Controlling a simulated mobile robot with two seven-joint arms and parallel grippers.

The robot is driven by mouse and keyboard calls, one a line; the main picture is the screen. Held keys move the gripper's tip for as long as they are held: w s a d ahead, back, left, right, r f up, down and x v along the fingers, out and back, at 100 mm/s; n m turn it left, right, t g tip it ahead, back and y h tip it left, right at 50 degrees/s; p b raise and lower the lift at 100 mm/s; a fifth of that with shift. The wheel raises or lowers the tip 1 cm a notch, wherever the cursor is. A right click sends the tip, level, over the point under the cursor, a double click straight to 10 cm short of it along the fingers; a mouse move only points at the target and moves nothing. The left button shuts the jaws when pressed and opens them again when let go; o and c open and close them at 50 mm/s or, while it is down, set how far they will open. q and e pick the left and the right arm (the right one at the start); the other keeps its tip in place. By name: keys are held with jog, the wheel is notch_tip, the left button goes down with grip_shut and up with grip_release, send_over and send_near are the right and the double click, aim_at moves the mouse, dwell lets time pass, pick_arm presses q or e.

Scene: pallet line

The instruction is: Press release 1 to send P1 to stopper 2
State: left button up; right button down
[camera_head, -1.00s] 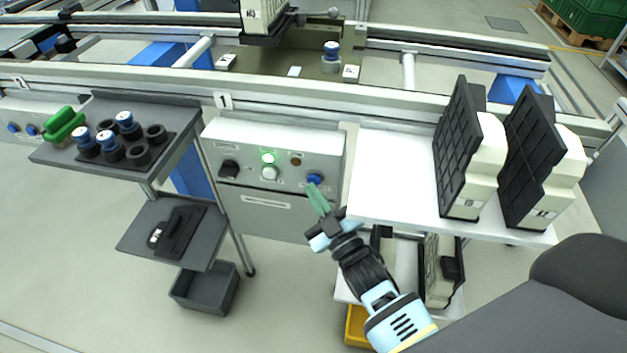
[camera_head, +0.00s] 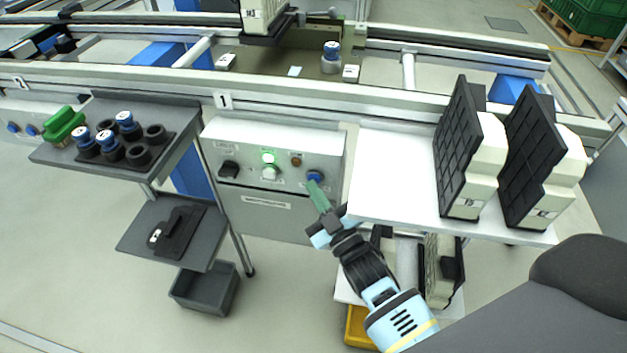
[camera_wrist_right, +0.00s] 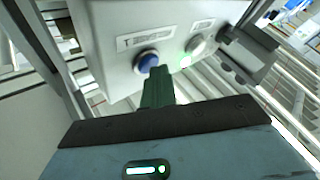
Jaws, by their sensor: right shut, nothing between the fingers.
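The grey control box (camera_head: 225,135) of station 1 hangs on the front of the conveyor, with a blue button (camera_head: 315,176) at its right end. The button also shows in the right wrist view (camera_wrist_right: 147,62). My right gripper (camera_head: 315,187) has green fingers, shut and empty, with the tips right at the blue button's lower edge. In the right wrist view the fingertips (camera_wrist_right: 158,74) lie just beside the button; I cannot tell whether they touch. A dark pallet (camera_head: 272,38) with a pale part on it stands on the conveyor, cut by the top edge. My left gripper is out of view.
A white shelf (camera_head: 385,190) with two upright black-and-white parts (camera_head: 462,150) is right of the box. A grey shelf (camera_head: 100,95) with blue-capped pieces and a green-handled item is at left. A black knob (camera_head: 228,170) and a lit green light (camera_head: 268,157) are on the box.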

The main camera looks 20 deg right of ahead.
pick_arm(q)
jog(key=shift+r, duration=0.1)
pick_arm(e)
jog(key=shift+s, duration=0.1)
pick_arm(q)
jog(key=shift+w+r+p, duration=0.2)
jog(key=shift+p, duration=0.1)
pick_arm(e)
jog(key=shift+s+a, duration=0.5)
jog(key=shift+s, duration=0.1)
